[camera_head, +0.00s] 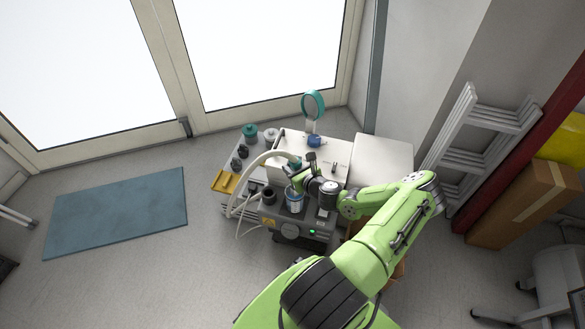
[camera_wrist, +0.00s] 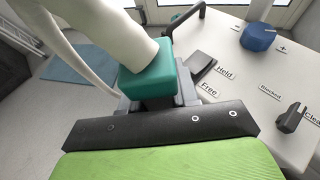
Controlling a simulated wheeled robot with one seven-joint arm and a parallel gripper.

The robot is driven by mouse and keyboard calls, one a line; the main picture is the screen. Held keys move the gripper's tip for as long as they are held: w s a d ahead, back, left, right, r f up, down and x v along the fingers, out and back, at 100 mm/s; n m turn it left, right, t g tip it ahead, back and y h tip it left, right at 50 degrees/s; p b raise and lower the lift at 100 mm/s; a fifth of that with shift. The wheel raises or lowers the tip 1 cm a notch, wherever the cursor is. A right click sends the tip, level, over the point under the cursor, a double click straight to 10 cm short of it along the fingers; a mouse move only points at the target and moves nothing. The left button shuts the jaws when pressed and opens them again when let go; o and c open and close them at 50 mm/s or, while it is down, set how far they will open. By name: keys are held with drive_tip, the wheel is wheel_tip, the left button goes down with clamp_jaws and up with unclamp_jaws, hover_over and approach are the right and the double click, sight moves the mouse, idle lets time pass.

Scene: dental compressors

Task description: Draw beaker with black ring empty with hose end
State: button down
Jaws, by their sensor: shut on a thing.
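My gripper (camera_head: 298,180) is over the grey machine and is shut on the teal hose end (camera_wrist: 148,78). The thick white hose (camera_wrist: 105,35) leads up and left from it in the wrist view and arcs left in the head view (camera_head: 250,172). A white and blue beaker-like vessel (camera_head: 295,203) stands on the machine's front, just below my gripper in the head view. I cannot make out a black ring on it. Whether the hose end reaches into a vessel is hidden by my gripper.
A white panel (camera_wrist: 270,75) with labels Held, Free, Blocked and Clear carries black levers (camera_wrist: 291,118) and a blue knob (camera_wrist: 258,37). A dark cylinder (camera_head: 269,195) stands left of the vessel. Dark and teal-topped bottles (camera_head: 250,131) and a yellow tray (camera_head: 225,181) are at left.

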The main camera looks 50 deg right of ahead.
sight(293, 159)
wheel_tip(293, 159, down, 6)
drive_tip(key=b, duration=0.2)
drive_tip(key=shift+f+b, duration=0.25)
drive_tip(key=shift+b, duration=0.1)
drive_tip(key=shift+f, duration=0.4)
idle(0.3)
idle(2.9)
wheel_tip(293, 159, up, 13)
drive_tip(key=p, duration=1.1)
drive_tip(key=shift+f+p, duration=0.1)
drive_tip(key=shift+p, duration=0.25)
drive_tip(key=shift+f, duration=0.1)
drive_tip(key=shift+a, duration=0.1)
